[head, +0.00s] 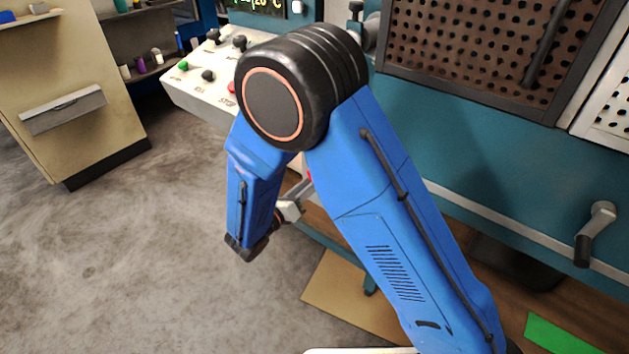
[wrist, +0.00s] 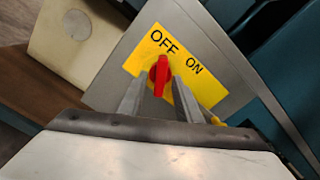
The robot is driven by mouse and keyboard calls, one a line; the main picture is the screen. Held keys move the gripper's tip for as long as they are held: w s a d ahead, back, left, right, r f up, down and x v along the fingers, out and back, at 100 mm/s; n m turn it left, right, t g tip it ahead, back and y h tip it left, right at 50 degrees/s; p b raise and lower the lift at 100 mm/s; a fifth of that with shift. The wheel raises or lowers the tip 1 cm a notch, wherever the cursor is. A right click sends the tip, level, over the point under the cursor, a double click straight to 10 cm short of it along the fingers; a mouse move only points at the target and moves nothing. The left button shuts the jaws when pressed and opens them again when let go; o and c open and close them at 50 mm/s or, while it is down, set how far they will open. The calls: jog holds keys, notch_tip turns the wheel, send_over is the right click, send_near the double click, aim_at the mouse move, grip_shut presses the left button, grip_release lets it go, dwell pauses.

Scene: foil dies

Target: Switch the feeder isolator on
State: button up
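The feeder isolator's red knob (wrist: 160,76) sits on a yellow plate (wrist: 210,92) marked OFF and ON, fixed to a grey box (wrist: 105,82). The knob's upper end points toward the OFF label. In the wrist view, my gripper (wrist: 160,88) is open, with one finger on each side of the knob. Gaps show beside the knob, so it does not look clamped; the depth of the fingers relative to it is hard to tell. In the head view my gripper (head: 290,211) is mostly hidden behind my blue arm, and the isolator's labels are hidden.
A control panel (head: 195,82) with several buttons and knobs stands behind my arm. A teal machine (head: 480,150) with a perforated door (head: 455,50) and a crank handle (head: 595,232) fills the right. A beige cabinet (head: 65,100) is at left. Grey floor (head: 130,260) is clear.

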jog(key=shift+x, duration=1.15)
jog(key=shift+c, duration=0.3)
grip_shut()
jog(key=shift+m, duration=3.2)
jog(key=shift+o, duration=0.3)
grip_release()
jog(key=shift+a, duration=0.1)
